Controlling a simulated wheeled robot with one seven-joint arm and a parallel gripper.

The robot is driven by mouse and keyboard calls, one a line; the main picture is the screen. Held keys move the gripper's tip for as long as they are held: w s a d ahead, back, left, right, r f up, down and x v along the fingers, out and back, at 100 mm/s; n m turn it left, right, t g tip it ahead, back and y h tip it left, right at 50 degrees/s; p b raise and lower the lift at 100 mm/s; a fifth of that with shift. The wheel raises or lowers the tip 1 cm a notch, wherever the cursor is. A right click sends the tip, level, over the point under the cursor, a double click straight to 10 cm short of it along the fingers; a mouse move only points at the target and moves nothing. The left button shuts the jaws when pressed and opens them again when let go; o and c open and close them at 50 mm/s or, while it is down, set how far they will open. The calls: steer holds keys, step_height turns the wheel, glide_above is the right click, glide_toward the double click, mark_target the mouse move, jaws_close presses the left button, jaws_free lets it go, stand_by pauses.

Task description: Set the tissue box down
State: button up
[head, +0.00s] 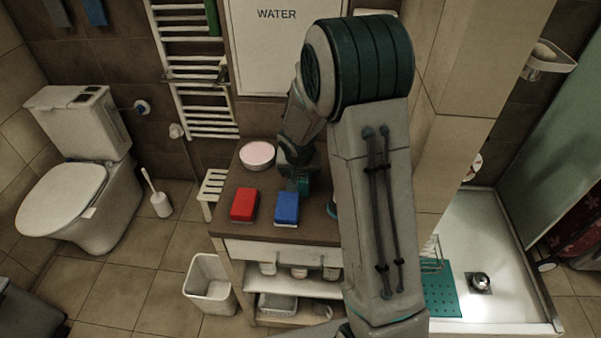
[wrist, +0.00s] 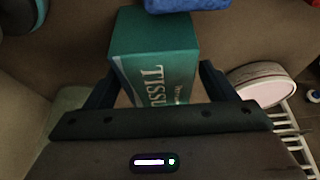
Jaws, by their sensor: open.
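The teal tissue box (wrist: 153,42), with white "TISSU" lettering, is between the two fingers of my gripper (wrist: 158,72) in the wrist view. The fingers are open, one on each side of the box. In the head view the box (head: 304,184) shows as a small teal patch on the brown tabletop (head: 225,191), behind the blue object. My gripper (head: 294,176) is low over the tabletop there, and my arm hides part of the box and the right side of the top. Contact between the box's base and the tabletop is hidden.
A blue object (head: 287,207) and a red object (head: 244,204) lie along the front of the tabletop. A round white container with a pink top (head: 257,154) stands at back left. A white bin (head: 209,284) is on the floor, and a towel radiator (head: 196,75) is behind.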

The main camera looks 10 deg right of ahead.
steer(key=shift+w+d+f, duration=0.1)
steer(key=shift+w+f, duration=0.15)
steer(key=shift+f, duration=0.4)
steer(key=shift+f+b, duration=0.2)
steer(key=shift+b, duration=0.2)
steer(key=c, duration=1.2)
steer(key=shift+o, duration=0.2)
steer(key=shift+r, duration=0.15)
